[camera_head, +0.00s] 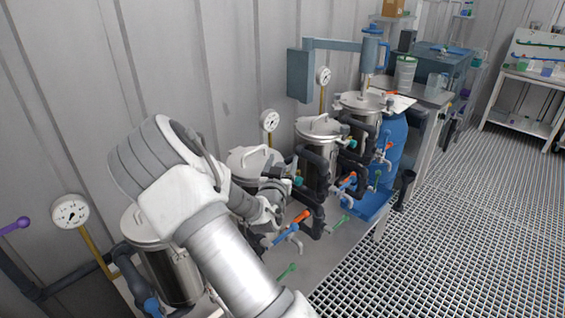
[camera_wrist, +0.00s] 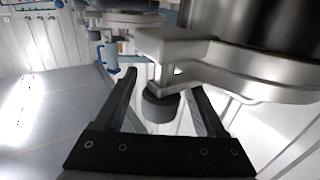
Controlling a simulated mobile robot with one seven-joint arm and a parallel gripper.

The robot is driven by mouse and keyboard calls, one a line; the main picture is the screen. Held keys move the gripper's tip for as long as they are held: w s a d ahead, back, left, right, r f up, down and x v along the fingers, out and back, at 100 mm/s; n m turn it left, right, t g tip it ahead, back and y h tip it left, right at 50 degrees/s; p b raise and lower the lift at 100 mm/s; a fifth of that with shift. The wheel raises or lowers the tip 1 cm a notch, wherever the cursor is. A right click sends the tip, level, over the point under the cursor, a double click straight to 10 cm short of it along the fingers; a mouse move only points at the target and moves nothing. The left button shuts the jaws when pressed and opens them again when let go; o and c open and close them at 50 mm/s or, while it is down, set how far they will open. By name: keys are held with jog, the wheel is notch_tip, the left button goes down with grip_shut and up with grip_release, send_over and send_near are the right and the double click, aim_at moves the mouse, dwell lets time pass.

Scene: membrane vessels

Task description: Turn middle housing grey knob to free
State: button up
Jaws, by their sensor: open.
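In the wrist view, a dark grey round knob (camera_wrist: 161,106) hangs under a metal clamp bracket (camera_wrist: 172,45) on the rim of a steel housing (camera_wrist: 262,35). My gripper (camera_wrist: 163,82) is open, with one black finger on each side of the knob. A gap shows on both sides, so the fingers look apart from it. In the head view, my arm reaches to the second steel housing from the left (camera_head: 250,160), which has a lid handle. My arm partly covers this housing, and the knob and fingertips are hidden there.
Other steel housings stand in the row: one at near left (camera_head: 165,262) and one to the right (camera_head: 318,132). Dark pipes with an orange-handled valve (camera_head: 302,216) and a pressure gauge (camera_head: 269,121) are close to my wrist. The grated floor (camera_head: 465,200) is clear.

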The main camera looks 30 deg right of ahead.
grip_shut()
